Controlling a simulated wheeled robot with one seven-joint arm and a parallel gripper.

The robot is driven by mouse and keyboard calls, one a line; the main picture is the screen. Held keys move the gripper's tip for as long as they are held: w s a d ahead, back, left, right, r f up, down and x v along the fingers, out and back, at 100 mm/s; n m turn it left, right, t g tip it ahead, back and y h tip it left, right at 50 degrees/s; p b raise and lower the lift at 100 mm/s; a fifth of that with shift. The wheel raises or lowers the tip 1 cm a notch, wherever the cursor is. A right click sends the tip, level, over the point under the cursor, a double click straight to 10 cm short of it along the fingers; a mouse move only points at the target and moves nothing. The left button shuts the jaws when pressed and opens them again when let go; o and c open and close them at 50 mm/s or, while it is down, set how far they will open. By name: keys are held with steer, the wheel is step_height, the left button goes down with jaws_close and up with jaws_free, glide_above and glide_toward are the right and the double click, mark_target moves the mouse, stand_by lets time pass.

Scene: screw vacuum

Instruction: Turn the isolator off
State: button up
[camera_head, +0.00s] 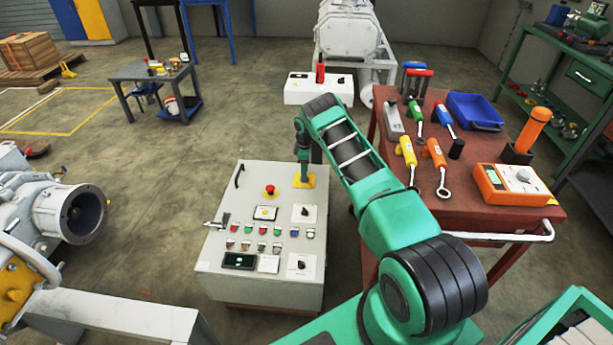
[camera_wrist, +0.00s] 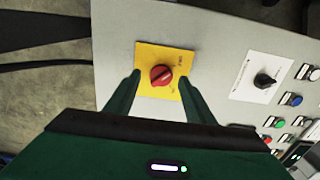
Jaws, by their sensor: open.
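The isolator is a red rotary knob (camera_wrist: 161,75) on a yellow square plate (camera_wrist: 173,55) on the grey control cabinet. In the head view its yellow plate (camera_head: 311,181) shows at the cabinet's upper right, and my gripper (camera_head: 303,172) hides the knob. In the wrist view my gripper (camera_wrist: 160,88) is open, with one green finger on each side of the yellow plate's lower part. The red knob lies between the fingertips with gaps on both sides. The knob's grip bar lies slanted in the wrist view. I cannot tell how far the fingertips are above the panel.
The cabinet (camera_head: 212,262) also carries a red emergency stop (camera_head: 270,190), a black rotary switch (camera_head: 304,212) and several buttons. A red tool cart (camera_head: 463,215) stands to the right, close to my arm. A grey machine (camera_head: 70,215) stands at the left.

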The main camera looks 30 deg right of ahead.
step_height(320, 180, up, 9)
stand_by(0.3)
steer(key=shift+d, duration=0.1)
stand_by(0.4)
